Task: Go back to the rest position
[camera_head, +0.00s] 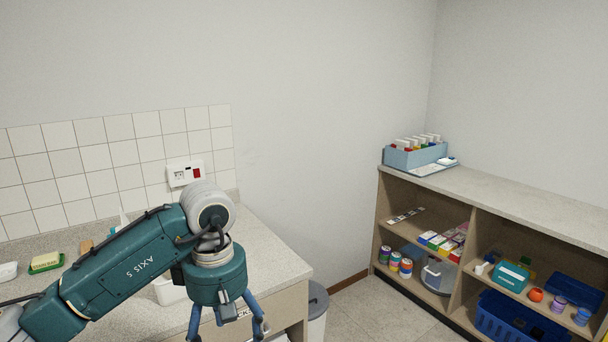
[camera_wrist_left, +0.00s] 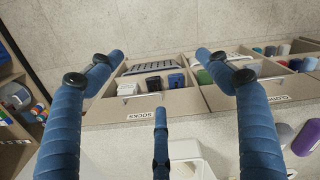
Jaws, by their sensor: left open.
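My left arm comes in from the left in the head view, and its three-fingered blue gripper (camera_head: 228,322) hangs down at the front edge of the counter (camera_head: 262,250). The lower parts of the fingers are cut off by the picture edge. In the left wrist view the gripper (camera_wrist_left: 160,75) is open, its fingers spread wide with nothing between them. Below it is an open drawer labelled SOCKS (camera_wrist_left: 150,112) with dark and white items inside. My right gripper is not in view.
Another open compartment (camera_wrist_left: 262,100) holds several items beside the SOCKS drawer. A white container (camera_head: 168,291) is partly hidden behind my arm. A soap dish (camera_head: 46,264) sits at left. A grey bin (camera_head: 318,300) and a stocked shelf unit (camera_head: 466,190) stand right, with bare floor between.

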